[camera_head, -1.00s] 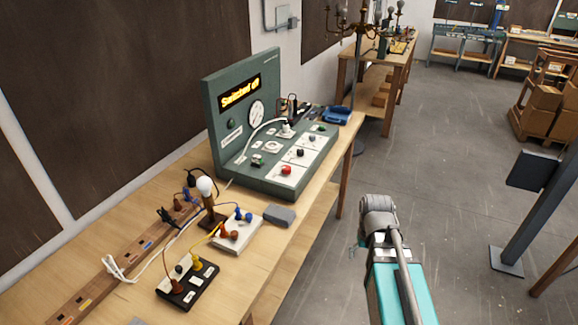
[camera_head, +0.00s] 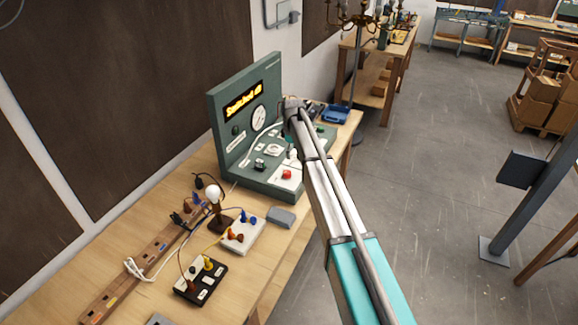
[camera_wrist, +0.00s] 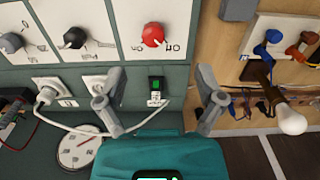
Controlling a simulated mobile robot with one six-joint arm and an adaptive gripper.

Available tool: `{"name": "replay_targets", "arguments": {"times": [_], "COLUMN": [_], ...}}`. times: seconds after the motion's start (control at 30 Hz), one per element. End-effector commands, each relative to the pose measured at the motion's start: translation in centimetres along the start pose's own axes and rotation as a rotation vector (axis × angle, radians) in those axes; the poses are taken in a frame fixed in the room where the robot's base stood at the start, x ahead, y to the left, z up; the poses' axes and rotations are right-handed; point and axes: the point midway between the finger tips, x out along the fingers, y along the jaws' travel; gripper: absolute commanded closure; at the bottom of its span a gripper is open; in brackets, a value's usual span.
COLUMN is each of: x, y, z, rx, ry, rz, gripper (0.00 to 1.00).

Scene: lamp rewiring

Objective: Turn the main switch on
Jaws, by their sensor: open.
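The green control panel (camera_head: 222,110) stands on the bench, with a lit yellow display (camera_head: 243,100) on its upright part. A red knob (camera_head: 287,174) sits on a white plate at its near end; it shows at the top in the wrist view (camera_wrist: 153,35). A small green-lit rocker switch (camera_wrist: 156,88) is on the panel. Which of these is the main switch I cannot tell. My gripper (camera_wrist: 160,95) is open and empty over the panel, its fingers on either side of the rocker switch in the picture. Contact cannot be told. My arm hides part of the panel in the head view.
A black knob (camera_wrist: 75,37) and a grey knob (camera_wrist: 11,43) sit beside the red one. A white plug with a cable (camera_wrist: 47,95) is in a socket. A dial (camera_wrist: 78,150), a bulb (camera_head: 213,192) and terminal blocks (camera_head: 243,236) are nearby.

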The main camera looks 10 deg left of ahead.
Motion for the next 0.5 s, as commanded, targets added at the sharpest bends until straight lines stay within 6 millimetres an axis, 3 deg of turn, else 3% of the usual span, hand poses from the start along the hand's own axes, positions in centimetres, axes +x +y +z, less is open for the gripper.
{"name": "replay_targets", "arguments": {"times": [0.03,0.13,0.5], "x": [-0.7,-0.9,-0.9], "y": [0.8,1.2,1.3], "z": [-1.4,-2.5,-2.7], "rx": [-0.028,-0.065,-0.079], "ry": [0.0,0.0,0.0], "rz": [0.0,0.0,0.0], "gripper": [0.13,0.13,0.13]}}
